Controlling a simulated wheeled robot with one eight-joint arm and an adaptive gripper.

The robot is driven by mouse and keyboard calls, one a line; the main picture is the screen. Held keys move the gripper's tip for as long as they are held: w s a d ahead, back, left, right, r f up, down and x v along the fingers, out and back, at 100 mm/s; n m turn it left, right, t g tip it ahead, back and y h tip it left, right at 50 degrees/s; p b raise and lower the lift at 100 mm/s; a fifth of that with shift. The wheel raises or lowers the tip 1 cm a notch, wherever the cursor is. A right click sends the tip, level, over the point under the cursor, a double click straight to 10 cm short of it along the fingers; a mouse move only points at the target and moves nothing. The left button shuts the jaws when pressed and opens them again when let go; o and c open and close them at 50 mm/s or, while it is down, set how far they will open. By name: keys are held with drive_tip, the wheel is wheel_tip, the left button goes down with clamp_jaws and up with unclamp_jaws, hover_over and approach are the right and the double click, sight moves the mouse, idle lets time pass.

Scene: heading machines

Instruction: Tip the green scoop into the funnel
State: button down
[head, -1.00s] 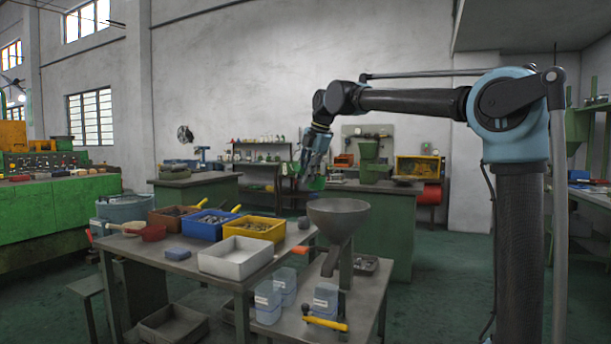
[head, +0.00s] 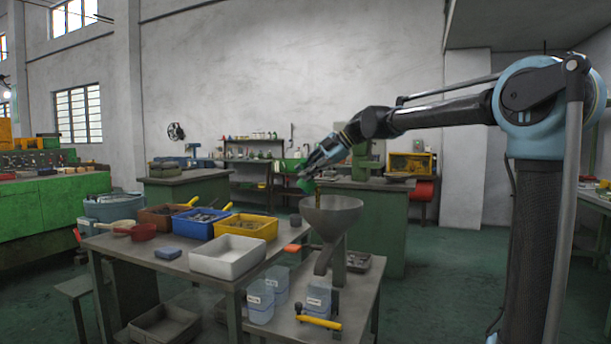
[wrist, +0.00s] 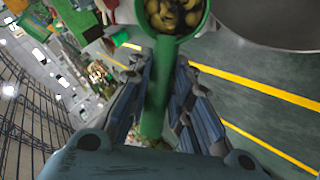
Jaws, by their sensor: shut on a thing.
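My gripper (wrist: 166,64) is shut on the handle of the green scoop (wrist: 154,108). In the wrist view the scoop's round bowl holds brass-coloured pieces. In the head view my gripper (head: 311,168) points down and left, and the green scoop (head: 305,184) shows below its tip, just above the left rim of the grey funnel (head: 331,205). A thin yellowish streak shows between the scoop and the funnel mouth; I cannot tell whether it is falling pieces. The funnel's rim also shows in the wrist view (wrist: 262,38), right of the bowl.
Left of the funnel, a table bears a white tray (head: 228,266), a yellow bin (head: 246,236), a blue bin (head: 205,231), a brown bin (head: 165,222) and a red scoop (head: 143,232).

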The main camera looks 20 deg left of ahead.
drive_tip(key=w+d+f+m+g+y, duration=0.1)
drive_tip(key=w+d+m+g+y, duration=0.1)
drive_tip(key=d+y, duration=0.3)
drive_tip(key=shift+w+d+f+y, duration=0.25)
drive_tip(key=shift+w+y, duration=0.1)
drive_tip(key=shift+y, duration=1.55)
